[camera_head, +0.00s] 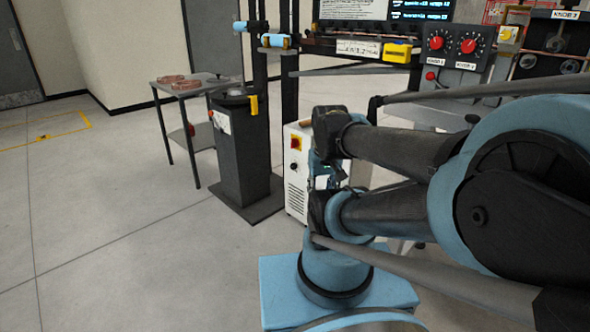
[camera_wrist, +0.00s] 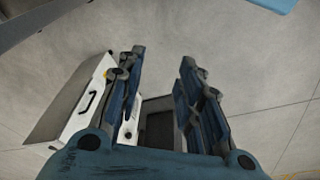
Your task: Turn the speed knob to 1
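A control panel (camera_head: 455,62) stands at the upper right in the head view. It carries two red knobs on dark dials, a left knob (camera_head: 436,42) and a right knob (camera_head: 467,46), with small labels below. I cannot tell which one is the speed knob, nor read the dial settings. A smaller red button (camera_head: 431,76) sits under the left knob. My gripper (camera_wrist: 160,75) is open and empty in the wrist view, its two fingers apart and aimed down at the floor. It is well below and left of the panel; no knob shows in the wrist view.
A white cabinet (camera_head: 296,178) stands beside my arm; it also shows in the wrist view (camera_wrist: 88,108). A dark pedestal (camera_head: 240,150) and a small table (camera_head: 196,92) with copper coils stand left. The left floor is clear.

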